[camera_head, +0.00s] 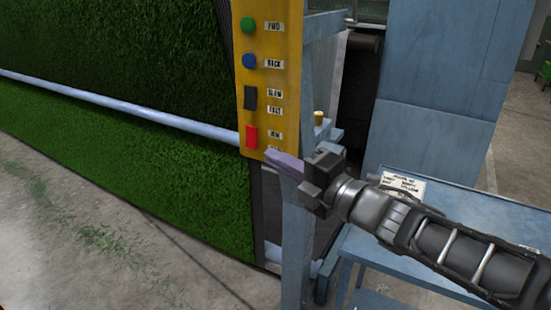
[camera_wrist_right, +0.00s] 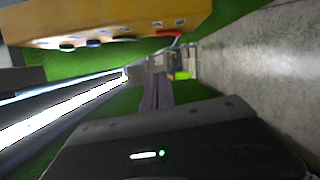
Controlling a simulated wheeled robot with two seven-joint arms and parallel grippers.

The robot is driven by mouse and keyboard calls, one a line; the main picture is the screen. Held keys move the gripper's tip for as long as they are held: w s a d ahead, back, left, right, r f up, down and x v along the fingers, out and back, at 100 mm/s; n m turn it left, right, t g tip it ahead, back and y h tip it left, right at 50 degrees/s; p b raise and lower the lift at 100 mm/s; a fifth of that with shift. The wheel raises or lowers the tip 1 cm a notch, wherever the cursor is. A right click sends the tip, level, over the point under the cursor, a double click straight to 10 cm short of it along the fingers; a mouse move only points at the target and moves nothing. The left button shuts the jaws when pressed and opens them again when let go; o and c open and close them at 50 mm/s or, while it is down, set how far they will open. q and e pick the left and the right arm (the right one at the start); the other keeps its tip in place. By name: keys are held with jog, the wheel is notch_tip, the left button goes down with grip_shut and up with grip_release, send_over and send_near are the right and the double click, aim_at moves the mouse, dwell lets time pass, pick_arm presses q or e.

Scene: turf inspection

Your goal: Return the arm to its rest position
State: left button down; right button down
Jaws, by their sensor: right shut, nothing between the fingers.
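My right gripper (camera_head: 271,155) is in front of the lower end of a yellow control panel (camera_head: 268,100), close to its red switch (camera_head: 251,137). Its fingers are shut with nothing between them. In the right wrist view the closed fingers (camera_wrist_right: 157,92) point away from the camera, and the yellow panel (camera_wrist_right: 110,18) runs along the top left. I cannot tell whether the fingertips touch the panel. My right arm comes in from the lower right. My left gripper is not in view.
The panel also has a green button (camera_head: 248,25), a blue button (camera_head: 249,61) and a black switch (camera_head: 250,98). Green turf (camera_head: 120,60) hangs behind a pale bar (camera_head: 120,108). A blue table (camera_head: 480,225) with a label card (camera_head: 402,185) stands under my right arm.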

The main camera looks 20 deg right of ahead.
jog(key=w+a+f+m+g+h, duration=0.1)
jog(key=w+f+m+g+h, duration=0.15)
jog(key=f+m, duration=1.05)
jog(key=w+f+m+g+h, duration=0.1)
jog(key=f+m+g+h, duration=0.15)
jog(key=f+m, duration=1)
jog(key=s+a+f+g, duration=0.3)
jog(key=s+f, duration=0.2)
jog(key=f, duration=0.6)
jog(key=s+a+f+g, duration=0.3)
jog(key=s+f, duration=0.1)
jog(key=f, duration=0.7)
jog(key=s+a+f+g, duration=0.2)
jog(key=s+a+f, duration=0.1)
jog(key=s+f, duration=0.3)
jog(key=s+a+f+g+y, duration=0.1)
jog(key=s+a+f+g, duration=0.1)
jog(key=s+f, duration=0.4)
jog(key=s+m+g, duration=0.1)
jog(key=s, duration=0.3)
jog(key=shift+s+a, duration=0.35)
jog(key=shift+a, duration=0.05)
